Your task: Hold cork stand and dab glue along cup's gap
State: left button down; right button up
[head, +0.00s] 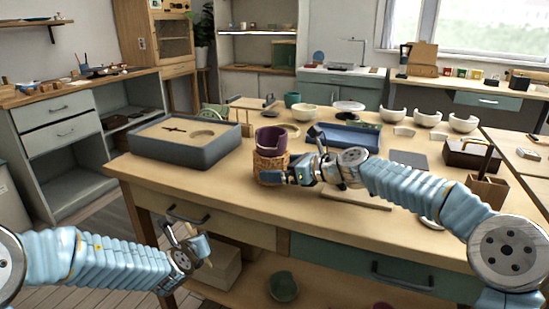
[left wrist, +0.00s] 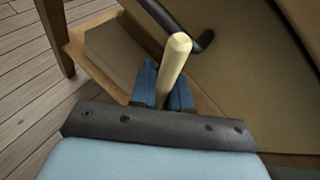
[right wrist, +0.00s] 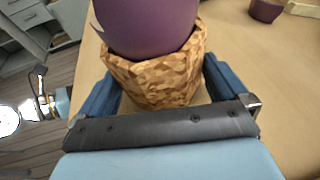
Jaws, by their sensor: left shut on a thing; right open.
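A purple cup (head: 271,139) with a broken rim sits in the brown cork stand (head: 270,167) near the front of the table. The right wrist view shows the cup (right wrist: 150,25) and the stand (right wrist: 155,80) close up. My right gripper (right wrist: 158,95) is open, with a finger on either side of the stand; contact cannot be told. My left gripper (left wrist: 168,88) is shut on a pale wooden stick (left wrist: 174,62), low in front of the table's drawers. The stick's lower end is hidden between the fingers. I cannot see glue on it.
A grey box with a sand-coloured top (head: 187,135) stands left of the cup. A blue tray (head: 345,136) lies behind my right arm. White bowls (head: 427,117) stand at the back right. A drawer handle (head: 187,217) juts out near my left gripper.

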jog(key=shift+w+a+f, duration=0.2)
jog(key=shift+a+f, duration=0.05)
jog(key=shift+a, duration=0.1)
jog(key=c, duration=0.3)
jog(key=shift+c, duration=0.2)
dwell(0.6)
